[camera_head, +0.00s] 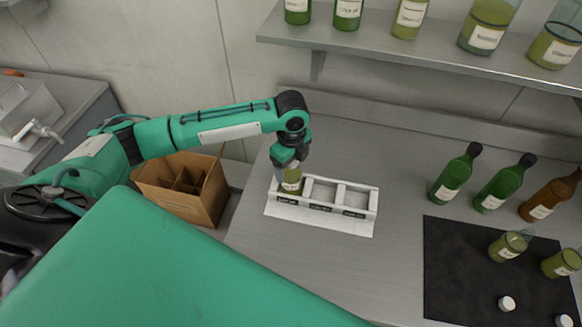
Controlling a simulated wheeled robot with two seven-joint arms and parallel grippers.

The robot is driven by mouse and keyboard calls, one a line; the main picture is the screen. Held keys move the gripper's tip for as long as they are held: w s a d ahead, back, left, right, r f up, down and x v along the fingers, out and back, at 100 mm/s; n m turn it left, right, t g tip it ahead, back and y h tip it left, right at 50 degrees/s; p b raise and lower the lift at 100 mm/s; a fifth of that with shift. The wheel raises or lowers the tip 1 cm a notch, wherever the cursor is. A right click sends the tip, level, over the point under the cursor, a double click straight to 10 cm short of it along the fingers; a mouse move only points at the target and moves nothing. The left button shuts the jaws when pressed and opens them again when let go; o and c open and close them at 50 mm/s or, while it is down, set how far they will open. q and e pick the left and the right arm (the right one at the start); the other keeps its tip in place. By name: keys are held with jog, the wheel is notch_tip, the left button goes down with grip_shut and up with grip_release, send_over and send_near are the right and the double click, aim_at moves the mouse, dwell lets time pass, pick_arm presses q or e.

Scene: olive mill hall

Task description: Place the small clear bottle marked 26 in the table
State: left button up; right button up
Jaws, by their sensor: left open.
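A small clear bottle (291,181) with yellow-green liquid and a pale label stands upright in the left compartment of a white three-compartment rack (371,203) on the grey table (330,262). My left gripper (290,162) points down right over this bottle, its jaws open at the bottle's top. The gripper hides the bottle's neck, and I cannot tell whether the jaws touch it. The middle and right compartments are empty. The label's number is too small to read. My right gripper is out of view.
Two small open bottles (509,244) and two white caps (507,303) are on a black mat (447,265) at right. Tall dark bottles (455,172) stand behind it. A shelf (390,45) with bottles overhangs the back. A cardboard box (190,207) stands left of the table.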

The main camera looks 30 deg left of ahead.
pick_arm(q)
notch_tip(320, 180, up, 10)
jog(key=b, duration=0.2)
jog(key=shift+f+b, duration=0.15)
jog(key=shift+b, duration=0.15)
jog(key=shift+r, duration=0.6)
jog(key=shift+f, duration=0.1)
